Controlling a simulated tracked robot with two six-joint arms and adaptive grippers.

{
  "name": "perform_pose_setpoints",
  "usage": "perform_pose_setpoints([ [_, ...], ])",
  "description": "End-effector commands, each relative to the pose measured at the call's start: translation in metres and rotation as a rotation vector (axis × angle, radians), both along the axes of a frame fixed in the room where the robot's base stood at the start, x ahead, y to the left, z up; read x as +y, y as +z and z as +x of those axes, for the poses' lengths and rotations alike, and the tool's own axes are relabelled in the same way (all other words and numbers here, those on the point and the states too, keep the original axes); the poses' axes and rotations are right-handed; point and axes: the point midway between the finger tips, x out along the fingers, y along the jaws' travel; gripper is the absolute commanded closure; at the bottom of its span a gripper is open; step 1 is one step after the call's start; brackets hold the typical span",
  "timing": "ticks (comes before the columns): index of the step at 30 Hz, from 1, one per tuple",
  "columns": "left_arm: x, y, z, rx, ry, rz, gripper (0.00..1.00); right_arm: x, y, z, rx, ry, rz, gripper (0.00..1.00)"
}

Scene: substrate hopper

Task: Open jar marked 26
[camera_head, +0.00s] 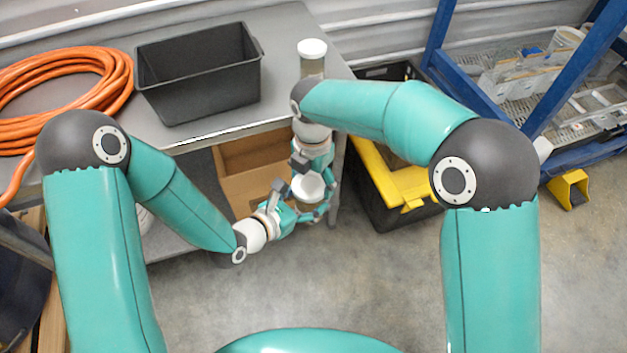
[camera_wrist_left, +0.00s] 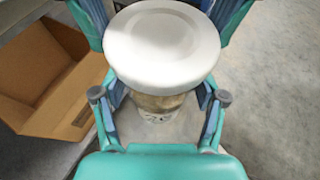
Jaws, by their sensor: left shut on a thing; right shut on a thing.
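A jar with a broad white lid (camera_head: 308,186) is held between my two grippers, in front of the table. My left gripper (camera_head: 298,208) is shut on the jar body, with fingers on both sides below the lid. My right gripper (camera_head: 314,170) comes from above and is shut on the lid, its fingers at the lid's two sides in the left wrist view. I cannot tell whether the lid is loosened.
A second white-lidded jar (camera_head: 312,62) stands on the grey table (camera_head: 290,40). A black bin (camera_head: 200,85) and a coiled orange hose (camera_head: 75,65) are also there. A cardboard box (camera_head: 245,165) is below. A black-and-yellow crate (camera_head: 395,190) stands right of the table.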

Motion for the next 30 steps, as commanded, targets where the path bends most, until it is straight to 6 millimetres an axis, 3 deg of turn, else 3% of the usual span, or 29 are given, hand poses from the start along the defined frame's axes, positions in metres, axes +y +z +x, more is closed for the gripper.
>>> perform_pose_setpoints([
  [3,-0.0021,-0.0026,-0.0030,0.007,-0.011,0.005,1.00,0.0055,0.0040,0.0033,-0.009,0.258,0.010,0.63],
  [9,-0.0015,-0.0029,-0.0032,0.008,-0.009,0.006,1.00,0.0069,0.0045,0.0057,-0.012,0.568,0.008,0.63],
  [20,-0.0006,-0.0033,-0.0038,0.012,-0.006,0.006,1.00,0.0052,0.0043,0.0076,-0.013,0.630,0.004,0.63],
  [21,-0.0005,-0.0034,-0.0038,0.012,-0.006,0.006,1.00,0.0049,0.0043,0.0078,-0.014,0.629,0.003,0.18],
  [24,-0.0003,-0.0031,-0.0034,0.011,-0.005,0.005,1.00,0.0047,0.0037,0.0072,-0.011,0.629,0.003,0.01],
  [30,0.0004,-0.0011,-0.0013,0.004,-0.001,0.003,1.00,0.0046,0.0021,0.0056,-0.005,0.629,0.002,0.00],
])
